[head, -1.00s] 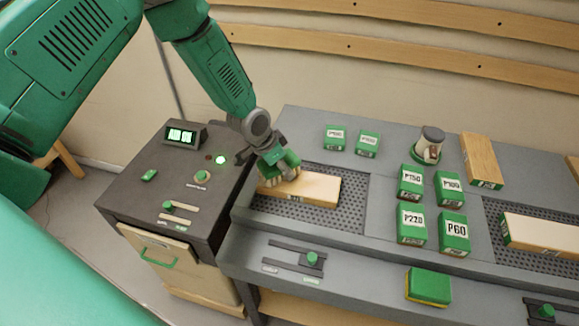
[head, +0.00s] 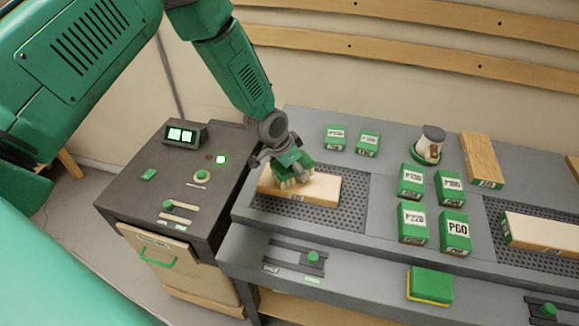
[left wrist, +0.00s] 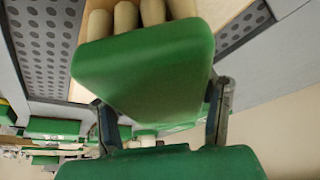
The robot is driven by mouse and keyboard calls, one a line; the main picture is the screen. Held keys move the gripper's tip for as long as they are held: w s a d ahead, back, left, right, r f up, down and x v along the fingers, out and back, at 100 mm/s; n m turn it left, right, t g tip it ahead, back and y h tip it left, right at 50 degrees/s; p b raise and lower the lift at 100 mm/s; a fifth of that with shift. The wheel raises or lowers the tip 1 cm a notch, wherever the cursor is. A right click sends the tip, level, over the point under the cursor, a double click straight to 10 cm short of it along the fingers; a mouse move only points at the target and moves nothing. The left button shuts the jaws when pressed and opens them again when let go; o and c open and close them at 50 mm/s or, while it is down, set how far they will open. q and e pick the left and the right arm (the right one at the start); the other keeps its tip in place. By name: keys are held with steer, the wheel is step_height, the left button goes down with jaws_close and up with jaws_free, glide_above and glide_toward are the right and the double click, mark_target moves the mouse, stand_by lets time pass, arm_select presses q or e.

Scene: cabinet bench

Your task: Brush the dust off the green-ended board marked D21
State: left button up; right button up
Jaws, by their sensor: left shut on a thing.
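A pale wooden board (head: 322,187) lies flat on the left perforated panel of the bench; the small label on its front side is too blurred to read. My left gripper (head: 288,160) is shut on a green brush (head: 299,167) with pale tan bristles, over the left part of the board. The bristles point down onto the board and seem to touch it. In the left wrist view the brush (left wrist: 145,70) fills the middle between the two fingers, bristles (left wrist: 125,17) at the top. No dust can be made out. My right gripper is not in view.
The perforated panel (head: 350,209) is bare around the board. Several green blocks, including P60 (head: 455,232), stand to the right. A second board (head: 540,234) lies on the far right panel. A green and yellow block (head: 430,285) lies in front; a dark cabinet (head: 150,205) stands left.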

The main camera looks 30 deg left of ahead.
mark_target(338, 180)
arm_select(q)
steer(key=shift+w+d+b, duration=0.1)
steer(key=shift+w+d, duration=0.15)
steer(key=shift+d, duration=0.7)
steer(key=shift+w+d+b, duration=0.1)
steer(key=shift+w+d, duration=0.1)
steer(key=shift+d, duration=0.8)
steer(key=shift+w+d+b, duration=0.1)
steer(key=shift+w+d, duration=0.15)
steer(key=shift+d, duration=0.7)
steer(key=shift+w+d+b, duration=0.2)
steer(key=shift+d, duration=0.65)
steer(key=shift+w+d+b, duration=0.2)
steer(key=shift+w+d, duration=0.05)
steer(key=shift+d, duration=0.55)
steer(key=shift+w+d+b, duration=0.2)
steer(key=shift+d, duration=0.65)
steer(key=shift+w+d, duration=0.2)
steer(key=shift+d, duration=0.45)
steer(key=shift+r, duration=0.15)
steer(key=shift+a+r+p, duration=0.1)
steer(key=shift+r+p, duration=2)
steer(key=shift+r, duration=0.85)
step_height(338, 180, up, 3)
steer(key=shift+p, duration=1)
